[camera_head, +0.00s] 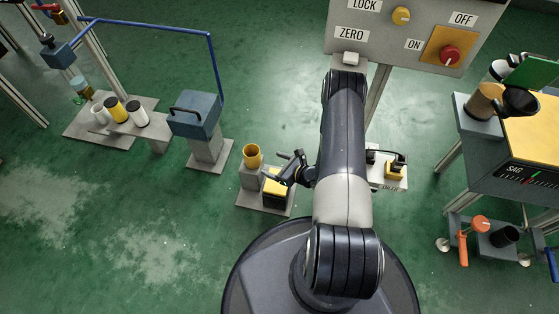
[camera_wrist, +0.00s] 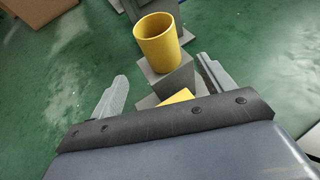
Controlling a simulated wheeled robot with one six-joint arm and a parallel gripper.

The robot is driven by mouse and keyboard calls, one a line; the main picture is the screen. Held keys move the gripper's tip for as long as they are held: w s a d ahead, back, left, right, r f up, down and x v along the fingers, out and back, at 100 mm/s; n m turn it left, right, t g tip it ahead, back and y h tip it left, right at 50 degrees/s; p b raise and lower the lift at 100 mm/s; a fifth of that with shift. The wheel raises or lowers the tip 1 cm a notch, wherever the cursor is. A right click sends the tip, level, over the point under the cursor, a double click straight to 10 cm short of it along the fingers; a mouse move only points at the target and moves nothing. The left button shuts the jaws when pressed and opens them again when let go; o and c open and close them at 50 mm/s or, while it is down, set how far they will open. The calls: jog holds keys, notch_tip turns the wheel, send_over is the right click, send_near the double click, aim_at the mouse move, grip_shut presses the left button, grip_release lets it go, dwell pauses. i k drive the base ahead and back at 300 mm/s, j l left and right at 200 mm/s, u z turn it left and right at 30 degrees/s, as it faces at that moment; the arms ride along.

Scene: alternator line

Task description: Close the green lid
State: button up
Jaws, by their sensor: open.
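The green lid (camera_head: 530,72) is at the far right in the head view. It is tilted up beside a dark round cup (camera_head: 519,101) on a grey and yellow bench. My gripper (camera_head: 284,167) is near the middle of the head view, far to the left of the lid, beside a small grey stand. In the wrist view my gripper (camera_wrist: 163,85) has its two fingers spread wide apart, with nothing clasped between them. The green lid does not show in the wrist view.
A yellow cup (camera_head: 252,156) on a grey block stands near my gripper; it also shows in the wrist view (camera_wrist: 158,43). A control panel (camera_head: 425,35) with a red knob is behind my arm. Green floor is clear between the panel and the right bench (camera_head: 500,145).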

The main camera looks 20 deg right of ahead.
aim_at(535, 72)
jog(key=j+z, duration=0.2)
jog(key=z, duration=0.3)
jog(key=l+z, duration=0.2)
jog(key=z, duration=1.6)
